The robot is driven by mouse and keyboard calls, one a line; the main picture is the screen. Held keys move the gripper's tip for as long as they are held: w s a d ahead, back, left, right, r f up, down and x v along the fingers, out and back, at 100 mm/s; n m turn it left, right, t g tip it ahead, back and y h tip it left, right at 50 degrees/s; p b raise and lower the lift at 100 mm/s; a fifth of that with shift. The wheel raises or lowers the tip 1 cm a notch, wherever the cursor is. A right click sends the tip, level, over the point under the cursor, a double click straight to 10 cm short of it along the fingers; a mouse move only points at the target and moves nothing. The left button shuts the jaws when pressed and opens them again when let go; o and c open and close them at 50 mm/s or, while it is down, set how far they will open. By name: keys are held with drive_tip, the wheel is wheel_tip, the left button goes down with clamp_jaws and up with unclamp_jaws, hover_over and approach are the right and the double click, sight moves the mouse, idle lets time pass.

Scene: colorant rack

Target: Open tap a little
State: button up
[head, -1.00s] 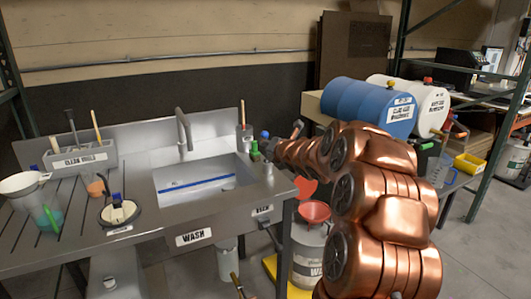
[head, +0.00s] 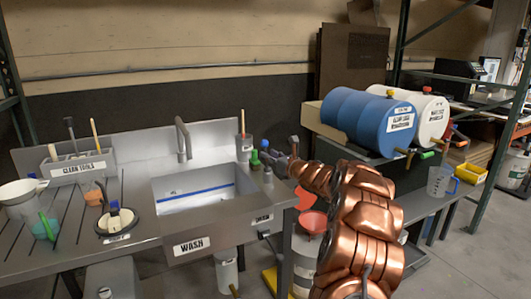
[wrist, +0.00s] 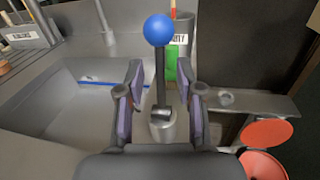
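The steel sink's gooseneck spout (head: 182,138) stands at the back of the basin. A dark lever with a blue ball knob (wrist: 158,29) rises upright from a grey metal base (wrist: 162,126) at the sink's right side. The blue knob (head: 264,144) also shows small in the head view, just left of my gripper (head: 275,162). In the wrist view my gripper (wrist: 160,88) is open, with one finger on each side of the lever's shaft. Gaps show between the shaft and both fingers. The knob stands beyond the fingertips. No water is visible at the spout.
A green object (wrist: 171,62) stands behind the lever. A grey holder (head: 244,145) with a stick is at the sink's back right corner. Red funnels (head: 312,221) sit below my arm. Blue and white drums (head: 365,118) stand at right.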

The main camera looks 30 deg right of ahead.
drive_tip(key=shift+w+a+p, duration=0.15)
drive_tip(key=shift+w+p, duration=0.15)
drive_tip(key=shift+w, duration=1.2)
clamp_jaws()
